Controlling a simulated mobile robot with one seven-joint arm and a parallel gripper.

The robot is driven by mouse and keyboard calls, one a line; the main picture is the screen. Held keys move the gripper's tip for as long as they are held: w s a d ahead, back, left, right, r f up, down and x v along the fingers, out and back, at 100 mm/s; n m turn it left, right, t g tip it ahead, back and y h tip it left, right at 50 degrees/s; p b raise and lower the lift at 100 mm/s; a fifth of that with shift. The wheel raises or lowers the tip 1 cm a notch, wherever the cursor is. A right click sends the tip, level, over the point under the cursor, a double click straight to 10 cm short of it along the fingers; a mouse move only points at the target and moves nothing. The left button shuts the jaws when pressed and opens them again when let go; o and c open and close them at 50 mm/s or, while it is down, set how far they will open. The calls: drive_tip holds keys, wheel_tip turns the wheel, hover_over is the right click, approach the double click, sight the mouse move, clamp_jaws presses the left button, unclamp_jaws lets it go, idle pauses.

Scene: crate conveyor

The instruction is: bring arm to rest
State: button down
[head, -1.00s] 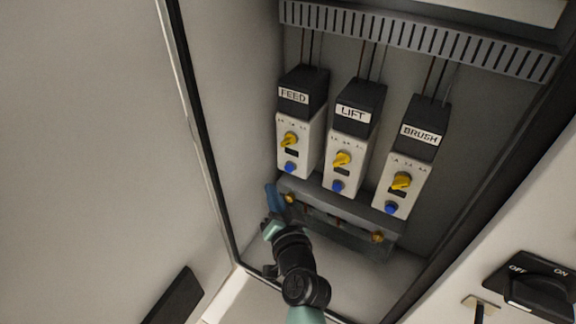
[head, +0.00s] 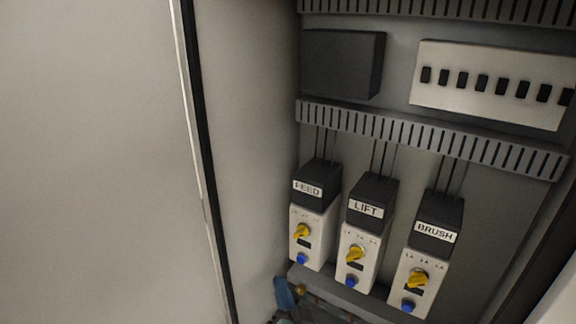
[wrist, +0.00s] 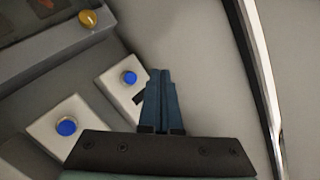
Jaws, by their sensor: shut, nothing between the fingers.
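My gripper (wrist: 162,100) shows in the wrist view with its two blue fingers together and nothing between them. In the head view only a blue fingertip part of my gripper (head: 284,293) shows at the bottom edge, left of and below the FEED unit (head: 307,235). The rest of the arm is mostly out of the head view. In the wrist view the fingers overlap the edge of a white unit with a blue button (wrist: 129,77). I cannot tell whether they touch it.
The LIFT unit (head: 358,254) and BRUSH unit (head: 418,279) stand right of FEED in the cabinet. A slotted duct (head: 430,138), a dark box (head: 342,64) and a row of switches (head: 490,85) are above. The cabinet's left wall (head: 250,140) is close to the gripper.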

wheel_tip(320, 180, up, 32)
drive_tip(key=s+a+n+t, duration=0.2)
drive_tip(key=n+t, duration=0.3)
drive_tip(key=s+d+r+t+h, duration=0.2)
drive_tip(key=s+r+t, duration=0.4)
drive_tip(key=s+r, duration=1.1)
wheel_tip(320, 180, up, 4)
drive_tip(key=shift+d+h, duration=0.15)
drive_tip(key=shift+h, duration=0.55)
